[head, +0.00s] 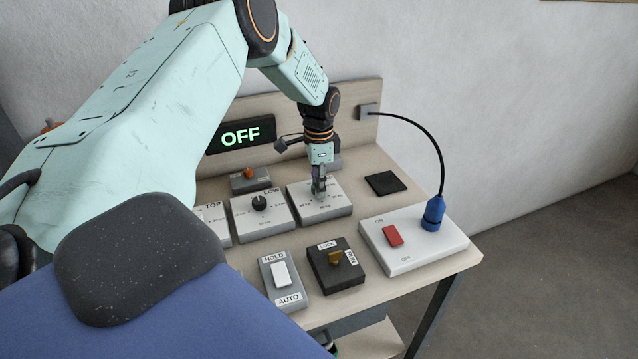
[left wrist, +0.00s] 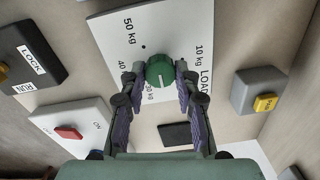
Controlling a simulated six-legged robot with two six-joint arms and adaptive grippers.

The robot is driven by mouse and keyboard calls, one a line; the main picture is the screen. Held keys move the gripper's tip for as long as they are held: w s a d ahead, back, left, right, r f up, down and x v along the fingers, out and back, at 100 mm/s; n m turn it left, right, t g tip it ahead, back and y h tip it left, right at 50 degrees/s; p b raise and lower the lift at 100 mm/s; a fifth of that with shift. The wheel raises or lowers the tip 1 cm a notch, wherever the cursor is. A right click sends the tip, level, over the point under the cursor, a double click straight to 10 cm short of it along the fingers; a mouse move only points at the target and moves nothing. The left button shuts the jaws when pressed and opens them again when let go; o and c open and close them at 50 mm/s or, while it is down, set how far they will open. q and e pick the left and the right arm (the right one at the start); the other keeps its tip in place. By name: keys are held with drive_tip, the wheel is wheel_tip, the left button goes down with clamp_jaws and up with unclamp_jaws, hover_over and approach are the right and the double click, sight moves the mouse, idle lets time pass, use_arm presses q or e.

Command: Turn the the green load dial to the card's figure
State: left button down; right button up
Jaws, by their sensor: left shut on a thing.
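The green load dial (left wrist: 159,70) sits on a white plate (left wrist: 108,35) marked LOAD, with kg figures around it including 50 kg, 40 and 10 kg. A pale mark on the dial faces the lower figures, but the exact setting is hard to read. My left gripper (left wrist: 156,75) has its two fingers on either side of the dial, shut on it. In the head view, my left gripper (head: 319,190) points down onto the load box (head: 335,208) and mostly hides the dial. My right gripper is not in view. I cannot make out a card.
The load box stands between the LOW dial box (head: 270,222) and a black pad (head: 385,183). In front are a HOLD/AUTO switch (head: 280,273), a LOCK/RUN key box (head: 348,278) and a red ON/OFF switch box (head: 420,258). A display (head: 241,136) reads OFF.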

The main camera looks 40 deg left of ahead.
use_arm(q)
drive_tip(key=m, duration=0.4)
drive_tip(key=shift+a+r+b, duration=0.1)
drive_tip(key=shift+b, duration=0.2)
drive_tip(key=shift+m, duration=0.8)
drive_tip(key=shift+w, duration=0.1)
drive_tip(key=c, duration=1.3)
unclamp_jaws()
drive_tip(key=shift+r, duration=0.1)
drive_tip(key=shift+o, duration=1.6)
wheel_tip(320, 180, up, 12)
drive_tip(key=shift+s, duration=0.25)
